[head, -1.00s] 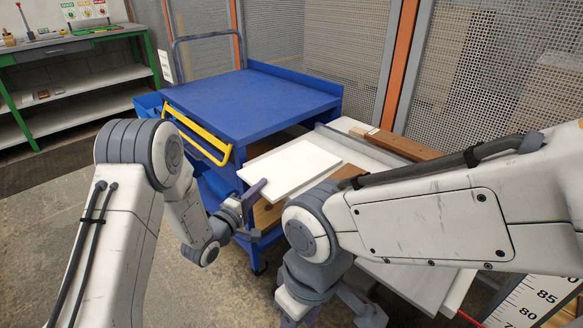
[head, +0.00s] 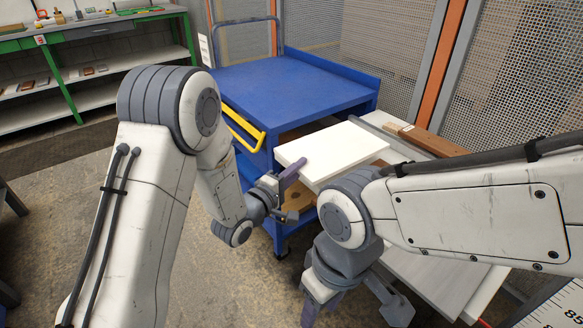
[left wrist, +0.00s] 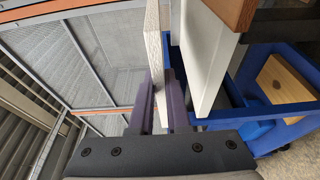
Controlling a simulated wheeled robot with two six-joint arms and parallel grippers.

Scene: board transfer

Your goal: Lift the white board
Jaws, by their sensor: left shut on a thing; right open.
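The white board (head: 335,152) lies about level beside the blue cart in the head view, its near edge and thickness showing. My left gripper (head: 290,185) is shut on its near left edge. In the left wrist view the board (left wrist: 154,45) shows edge-on between the purple fingers of my left gripper (left wrist: 159,105).
The blue cart (head: 290,85) with a yellow handle (head: 243,128) stands behind and left of the board. A brown wooden plank (head: 430,142) lies at the right near the mesh fence. Pale grey panels (head: 435,285) lie under my right arm.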

